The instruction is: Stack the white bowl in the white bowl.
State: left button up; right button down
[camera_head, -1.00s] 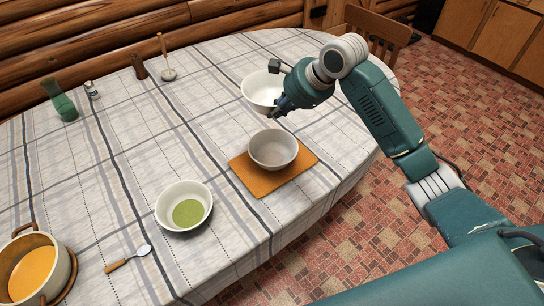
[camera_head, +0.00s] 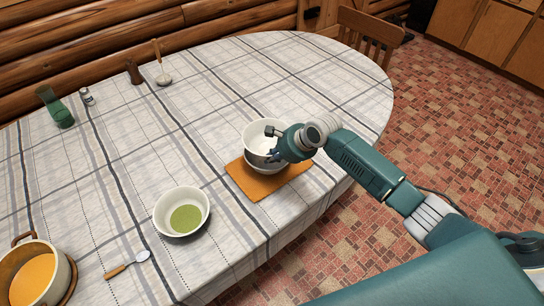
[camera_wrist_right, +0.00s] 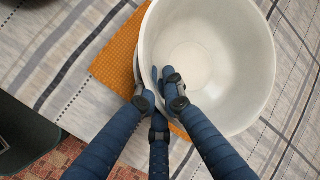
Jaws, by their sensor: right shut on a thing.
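One white bowl (camera_head: 256,133) is in my right gripper (camera_head: 273,157), which is shut on its wall near the rim; it fills much of the right wrist view (camera_wrist_right: 208,55). It is over the other bowl (camera_head: 262,169), which stands on an orange mat (camera_head: 255,186). Only a low part of that lower bowl shows beneath it. I cannot tell whether the two bowls touch or how deep one sits in the other. The mat also shows in the right wrist view (camera_wrist_right: 113,60). My left gripper is not in view.
A white bowl with green contents (camera_head: 182,211) stands to the left. A pot of orange soup (camera_head: 35,272) and a spoon (camera_head: 128,264) are at lower left. The table's right end is clear.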

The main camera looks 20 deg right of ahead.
jog(key=shift+w, duration=0.1)
jog(key=shift+f, duration=0.5)
jog(key=c, duration=1.9)
grip_release()
jog(key=shift+f, duration=0.1)
jog(key=shift+r, duration=0.45)
jog(key=b+v, duration=0.1)
jog(key=v, duration=1.1)
jog(key=shift+r, duration=0.2)
